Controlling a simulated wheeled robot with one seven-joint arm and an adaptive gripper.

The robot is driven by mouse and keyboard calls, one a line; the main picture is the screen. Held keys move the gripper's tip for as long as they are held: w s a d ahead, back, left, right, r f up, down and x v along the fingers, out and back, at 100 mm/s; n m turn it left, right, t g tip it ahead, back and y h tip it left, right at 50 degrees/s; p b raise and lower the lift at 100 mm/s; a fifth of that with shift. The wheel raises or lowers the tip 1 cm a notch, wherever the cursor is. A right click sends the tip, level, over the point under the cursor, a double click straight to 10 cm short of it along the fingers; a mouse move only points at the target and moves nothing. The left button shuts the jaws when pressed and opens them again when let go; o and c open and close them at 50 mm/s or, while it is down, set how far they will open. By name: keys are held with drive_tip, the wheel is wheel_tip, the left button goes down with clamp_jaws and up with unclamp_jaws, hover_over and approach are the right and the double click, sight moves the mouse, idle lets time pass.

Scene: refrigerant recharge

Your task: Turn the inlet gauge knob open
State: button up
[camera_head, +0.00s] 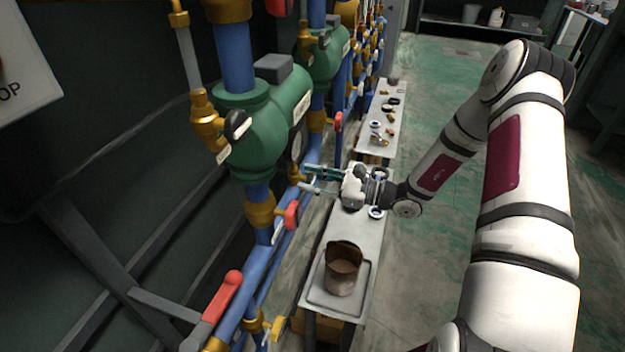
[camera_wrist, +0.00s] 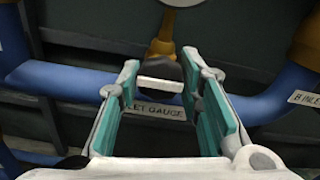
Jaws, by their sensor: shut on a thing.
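The inlet gauge knob (camera_wrist: 163,70) is a black knob with a white bar, seen between my fingertips in the wrist view. It sits below a brass fitting (camera_wrist: 162,45), and an "INLET GAUGE" label (camera_wrist: 158,111) shows partly behind my left finger. My gripper (camera_wrist: 166,84) has its two teal-padded fingers on either side of the knob, shut on it. In the head view my gripper (camera_head: 306,176) reaches left to a small brass valve (camera_head: 296,174) on the blue pipes; the knob itself is hard to make out there.
Blue pipes (camera_head: 236,62), green pumps (camera_head: 262,125) and red-handled valves (camera_head: 221,297) stand close on the left. Below my gripper is a grey bench (camera_head: 358,240) with a brown pot (camera_head: 343,268). Several small parts lie farther back. The floor to the right is open.

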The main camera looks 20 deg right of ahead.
drive_tip(key=shift+n, duration=0.3)
drive_tip(key=n, duration=0.4)
drive_tip(key=n+b, duration=0.1)
drive_tip(key=n, duration=0.3)
drive_tip(key=shift+n, duration=0.4)
drive_tip(key=n+b, duration=0.2)
drive_tip(key=n, duration=0.2)
drive_tip(key=shift+f+n, duration=0.1)
drive_tip(key=shift+n, duration=0.2)
drive_tip(key=shift+n+b, duration=1.3)
drive_tip(key=shift+n, duration=0.6)
drive_tip(key=o, duration=1.2)
